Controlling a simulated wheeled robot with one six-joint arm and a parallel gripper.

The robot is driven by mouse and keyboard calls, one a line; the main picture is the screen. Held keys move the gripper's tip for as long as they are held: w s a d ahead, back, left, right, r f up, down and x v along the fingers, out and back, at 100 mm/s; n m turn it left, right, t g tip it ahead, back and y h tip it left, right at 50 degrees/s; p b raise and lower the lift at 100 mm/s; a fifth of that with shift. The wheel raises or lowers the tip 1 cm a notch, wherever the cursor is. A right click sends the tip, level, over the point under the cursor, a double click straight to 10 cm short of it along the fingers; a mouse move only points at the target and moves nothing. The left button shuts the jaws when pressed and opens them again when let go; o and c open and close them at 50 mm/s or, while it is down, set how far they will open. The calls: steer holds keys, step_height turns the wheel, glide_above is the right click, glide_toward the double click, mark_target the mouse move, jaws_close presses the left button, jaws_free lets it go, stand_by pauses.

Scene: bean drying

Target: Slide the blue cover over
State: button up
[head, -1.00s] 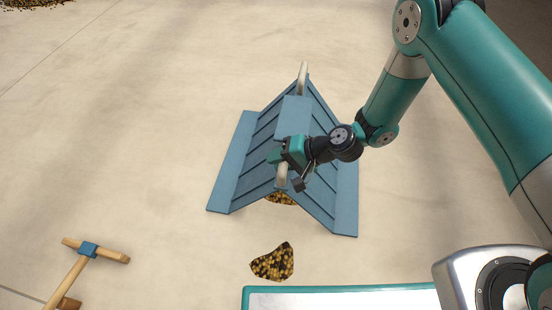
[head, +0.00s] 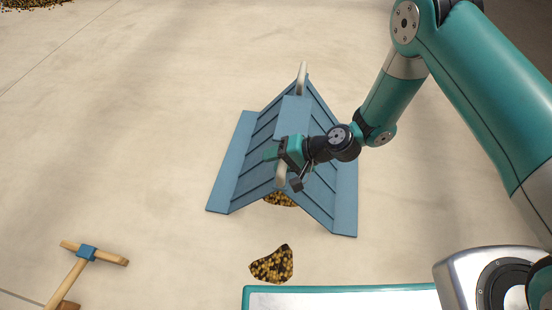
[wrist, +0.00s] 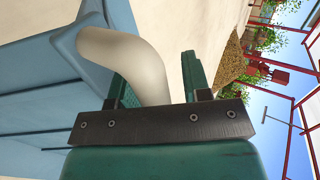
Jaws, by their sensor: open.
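The blue cover (head: 232,165) is a ridged, roof-shaped shell standing on the pale floor. A pale curved handle (head: 281,174) sticks out at its near end and another pale handle (head: 302,78) at its far end. My gripper (head: 280,160) is at the near handle. In the wrist view the near handle (wrist: 118,50) passes between the open fingers of my gripper (wrist: 153,78). Whether a finger touches it cannot be told. Some dark and yellow beans (head: 281,199) show under the cover's near edge; the rest there is hidden.
A separate bean patch (head: 272,263) lies on bare floor in front of the cover. A wooden tool with a blue joint (head: 88,250) lies at lower left. More beans (head: 30,4) lie at far upper left. Floor left of and behind the cover is clear.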

steer(key=shift+s+d+f, duration=0.15)
steer(key=shift+f, duration=0.1)
steer(key=p+v, duration=0.7)
steer(key=v, duration=1)
steer(key=shift+r, duration=0.4)
steer(key=shift+d, duration=0.1)
